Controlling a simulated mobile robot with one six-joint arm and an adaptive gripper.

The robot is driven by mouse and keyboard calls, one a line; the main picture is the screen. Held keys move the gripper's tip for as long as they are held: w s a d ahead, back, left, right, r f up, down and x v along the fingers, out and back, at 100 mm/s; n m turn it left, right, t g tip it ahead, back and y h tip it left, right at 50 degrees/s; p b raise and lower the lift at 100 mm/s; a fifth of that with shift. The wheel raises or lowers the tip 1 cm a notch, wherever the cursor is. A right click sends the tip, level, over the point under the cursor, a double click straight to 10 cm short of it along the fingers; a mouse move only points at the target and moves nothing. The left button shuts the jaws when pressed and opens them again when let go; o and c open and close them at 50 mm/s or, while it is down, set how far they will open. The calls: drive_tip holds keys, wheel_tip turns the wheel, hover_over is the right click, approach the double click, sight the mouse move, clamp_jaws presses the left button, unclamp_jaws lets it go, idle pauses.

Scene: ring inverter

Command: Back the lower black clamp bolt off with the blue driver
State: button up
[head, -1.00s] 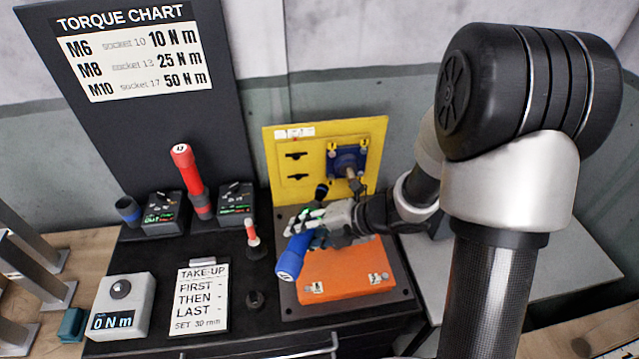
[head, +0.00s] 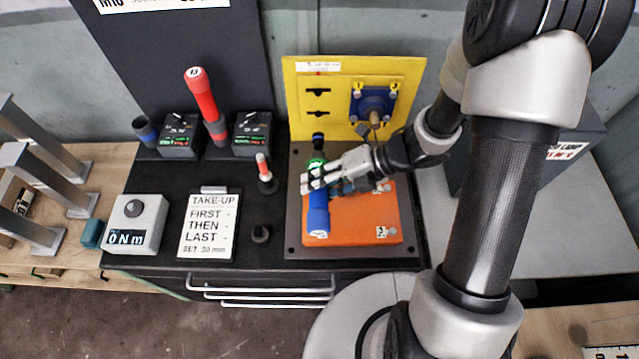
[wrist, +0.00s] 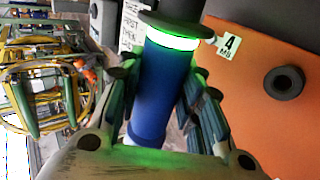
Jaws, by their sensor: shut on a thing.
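My gripper (head: 318,178) is shut on the blue driver (head: 318,216), over the orange block. In the wrist view the fingers lie on both sides of the driver's blue body (wrist: 160,95). A green ring glows near its black head (wrist: 180,12). The driver's black nose (head: 318,140) points toward the yellow plate (head: 292,100); I cannot tell whether it touches anything. The plate carries two black T-shaped marks or clamps, an upper one (head: 318,92) and a lower one (head: 318,115). I cannot make out a separate bolt at the lower one.
The orange block (head: 350,225) carries fasteners; one dark round piece (wrist: 284,82) shows beside a "4 M8" label. A blue fitting (head: 373,102) sits right on the plate. A red driver (head: 203,95), a small red-tipped tool (head: 263,168) and a torque meter (head: 135,222) stand left.

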sight(323, 153)
drive_tip(key=shift+w+d+p, duration=0.1)
drive_tip(key=shift+w+p, duration=0.7)
drive_tip(key=shift+w, duration=2.7)
drive_tip(key=shift+w+d+r, duration=0.1)
drive_tip(key=shift+w+r, duration=0.1)
drive_tip(key=shift+w, duration=0.45)
drive_tip(key=shift+s+f, duration=0.15)
drive_tip(key=shift+s, duration=2.5)
